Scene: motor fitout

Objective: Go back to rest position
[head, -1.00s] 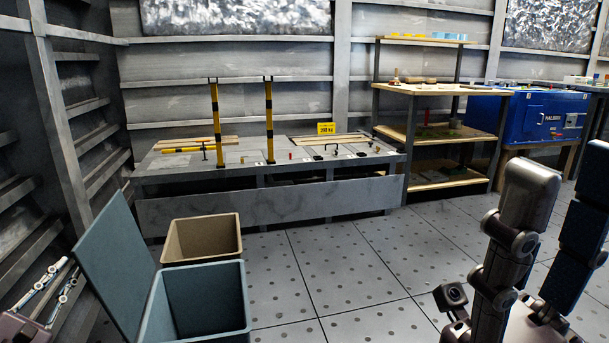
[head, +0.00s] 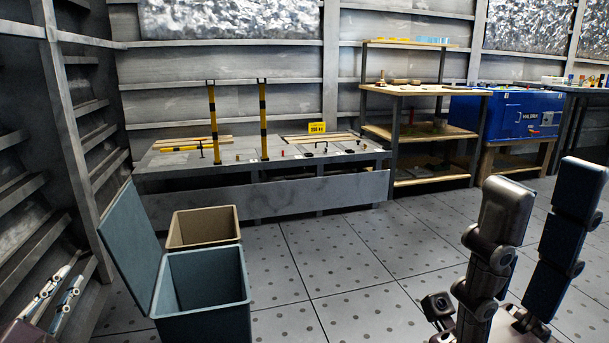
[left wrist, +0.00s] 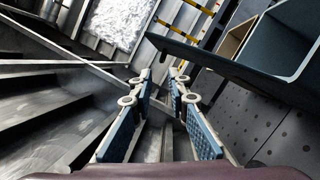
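My left gripper (head: 70,276) shows at the lower left of the head view, beside the grey shelving frame. In the left wrist view, its two fingers (left wrist: 160,72) with blue pads stand apart with nothing between them, so it is open and empty. My right arm stands folded upright at the lower right of the head view. I cannot make out its gripper fingers there.
An open blue-grey bin (head: 242,290) with its lid raised and a tan bin (head: 236,225) stand right of my left gripper. Behind are a grey bench (head: 270,195), wooden shelves (head: 425,91) and a blue toolbox (head: 505,117). Mid-floor is clear.

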